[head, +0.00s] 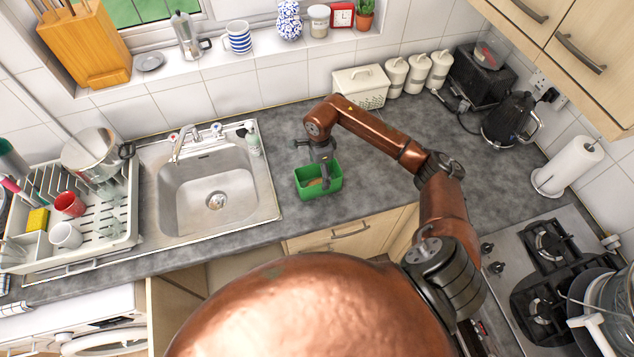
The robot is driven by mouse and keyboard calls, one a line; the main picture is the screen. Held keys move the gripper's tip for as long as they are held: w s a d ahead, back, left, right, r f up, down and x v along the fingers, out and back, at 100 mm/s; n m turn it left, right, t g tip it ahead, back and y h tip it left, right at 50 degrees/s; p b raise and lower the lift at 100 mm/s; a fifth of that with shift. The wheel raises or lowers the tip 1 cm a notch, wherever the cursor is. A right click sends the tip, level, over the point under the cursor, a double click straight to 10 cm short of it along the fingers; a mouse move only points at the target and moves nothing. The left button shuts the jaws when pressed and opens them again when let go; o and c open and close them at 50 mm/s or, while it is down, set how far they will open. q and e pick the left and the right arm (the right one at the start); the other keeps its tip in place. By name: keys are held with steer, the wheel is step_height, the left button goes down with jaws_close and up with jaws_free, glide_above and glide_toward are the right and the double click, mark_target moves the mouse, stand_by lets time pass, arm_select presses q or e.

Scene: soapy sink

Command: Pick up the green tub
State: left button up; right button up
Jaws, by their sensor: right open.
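The green tub (318,190) stands on the grey counter to the right of the sink. It is open at the top, and something brownish shows inside it. My right gripper (324,180) is open and points down at the tub, with its fingers at or over the tub's opening. I cannot tell whether a finger touches the tub wall. My left gripper is not in view.
The steel sink (272,200) lies left of the tub, with a soap bottle (253,139) at its back corner. A dish rack (128,215) is at far left. A cream bread bin (361,87) and canisters stand behind. The counter right of the tub is clear.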

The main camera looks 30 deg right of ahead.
mark_target(319, 182)
steer(key=shift+w+f+p, duration=0.1)
steer(key=shift+f+p, duration=0.2)
steer(key=shift+f, duration=0.6)
step_height(319, 182, down, 5)
steer(key=shift+a+f+p, duration=0.1)
steer(key=shift+p, duration=1.05)
steer(key=shift+f, duration=0.4)
steer(key=c, duration=1.2)
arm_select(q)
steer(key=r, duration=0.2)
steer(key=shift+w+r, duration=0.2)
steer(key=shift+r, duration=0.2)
arm_select(e)
steer(key=shift+c, duration=0.2)
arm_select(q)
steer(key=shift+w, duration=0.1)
